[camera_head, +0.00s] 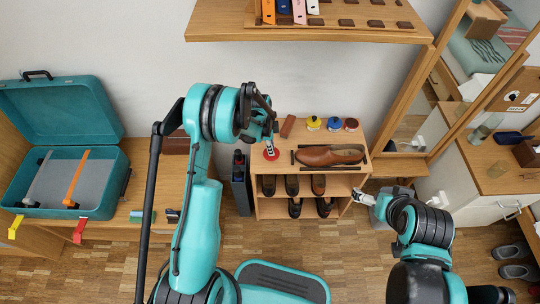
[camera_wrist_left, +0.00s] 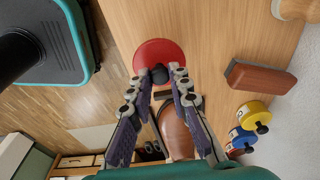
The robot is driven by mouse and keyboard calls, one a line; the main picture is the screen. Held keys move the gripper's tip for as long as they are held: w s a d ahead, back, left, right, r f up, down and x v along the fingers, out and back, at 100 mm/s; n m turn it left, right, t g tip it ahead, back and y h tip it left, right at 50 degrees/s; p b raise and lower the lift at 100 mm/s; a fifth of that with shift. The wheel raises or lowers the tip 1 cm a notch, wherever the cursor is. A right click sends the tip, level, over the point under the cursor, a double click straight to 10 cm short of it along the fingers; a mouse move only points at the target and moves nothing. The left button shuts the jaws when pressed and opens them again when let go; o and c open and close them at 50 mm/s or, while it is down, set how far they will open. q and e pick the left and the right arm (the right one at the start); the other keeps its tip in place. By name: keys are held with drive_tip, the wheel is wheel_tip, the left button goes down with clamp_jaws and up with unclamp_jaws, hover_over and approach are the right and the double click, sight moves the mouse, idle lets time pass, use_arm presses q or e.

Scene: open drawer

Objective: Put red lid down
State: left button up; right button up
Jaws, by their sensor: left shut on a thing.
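The red lid (camera_head: 271,154) is a round disc with a black knob; it also shows in the left wrist view (camera_wrist_left: 150,52). My left gripper (camera_head: 270,143) is shut on the knob, with its fingertips (camera_wrist_left: 160,73) on either side. The lid is over the left end of the shoe cabinet's wooden top (camera_head: 272,127); whether it touches the top I cannot tell. A yellow tin (camera_head: 313,123), a blue tin (camera_head: 334,124) and a red tin (camera_head: 351,124) stand at the back. My right gripper (camera_head: 365,197) is in front of the cabinet's right side, too small to read.
A brown shoe (camera_head: 328,156) lies in a dark frame right of the lid. A brown block-shaped brush (camera_head: 287,126) is behind the lid. Shoes fill the cabinet below. An upper shelf (camera_head: 330,30) overhangs at the back. An open teal suitcase (camera_head: 100,160) stands left.

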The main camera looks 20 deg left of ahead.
use_arm(q)
wheel_tip(320, 180, down, 4)
drive_tip(key=shift+a+f+b, duration=0.1)
drive_tip(key=shift+f+b, duration=0.05)
drive_tip(key=shift+b, duration=0.85)
drive_tip(key=o, duration=0.4)
drive_tip(key=shift+f, duration=0.1)
drive_tip(key=o, duration=0.4)
drive_tip(key=shift+o, duration=0.2)
drive_tip(key=shift+r, duration=0.2)
